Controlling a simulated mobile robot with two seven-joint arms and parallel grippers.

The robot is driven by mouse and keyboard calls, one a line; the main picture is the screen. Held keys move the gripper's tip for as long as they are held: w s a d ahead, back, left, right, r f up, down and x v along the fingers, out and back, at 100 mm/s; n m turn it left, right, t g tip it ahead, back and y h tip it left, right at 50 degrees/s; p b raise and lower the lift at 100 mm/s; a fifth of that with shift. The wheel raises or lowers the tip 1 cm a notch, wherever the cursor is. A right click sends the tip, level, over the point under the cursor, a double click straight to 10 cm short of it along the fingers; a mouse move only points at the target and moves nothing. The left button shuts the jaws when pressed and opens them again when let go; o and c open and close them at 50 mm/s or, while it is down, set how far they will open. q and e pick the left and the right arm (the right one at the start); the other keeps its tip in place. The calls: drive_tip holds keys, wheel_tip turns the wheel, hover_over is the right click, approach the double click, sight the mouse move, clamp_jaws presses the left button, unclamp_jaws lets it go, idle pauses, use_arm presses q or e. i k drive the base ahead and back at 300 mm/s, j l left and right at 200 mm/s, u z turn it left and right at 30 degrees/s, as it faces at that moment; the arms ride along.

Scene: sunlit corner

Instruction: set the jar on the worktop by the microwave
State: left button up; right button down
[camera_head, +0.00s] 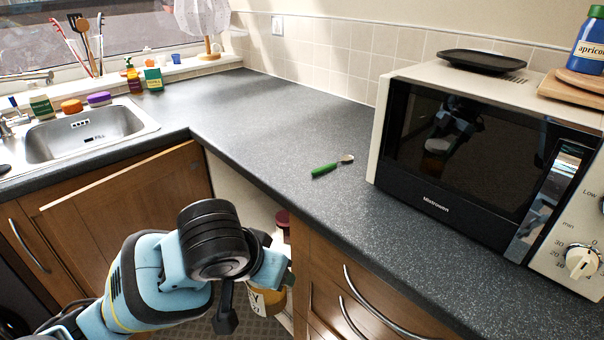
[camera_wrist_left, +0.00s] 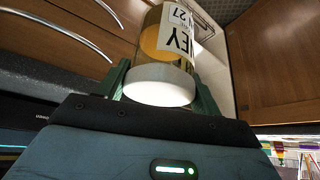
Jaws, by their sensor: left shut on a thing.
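My left gripper (camera_head: 258,275) is in front of the drawer fronts, below the worktop edge. It is shut on a jar (camera_head: 268,299) with amber contents and a white label, mostly hidden behind the gripper. In the left wrist view the jar (camera_wrist_left: 166,50) is between the fingers, its white lid (camera_wrist_left: 160,85) nearest the palm. The grey worktop (camera_head: 270,135) runs from the sink to the microwave (camera_head: 470,160), which stands at the right with its door shut. My right gripper is in neither view.
A green-handled spoon (camera_head: 325,170) lies on the worktop left of the microwave. A black plate (camera_head: 483,62), wooden boards (camera_head: 575,84) and a blue bottle (camera_head: 588,48) are on top of the microwave. The sink (camera_head: 85,135) is at the left. The worktop's middle is clear.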

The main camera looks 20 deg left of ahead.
sight(269, 140)
drive_tip(key=j+z, duration=0.2)
drive_tip(key=j, duration=0.5)
drive_tip(key=j+z, duration=0.2)
drive_tip(key=j, duration=0.5)
drive_tip(key=k+j+z, duration=0.1)
drive_tip(key=j+z, duration=0.15)
drive_tip(key=j, duration=0.4)
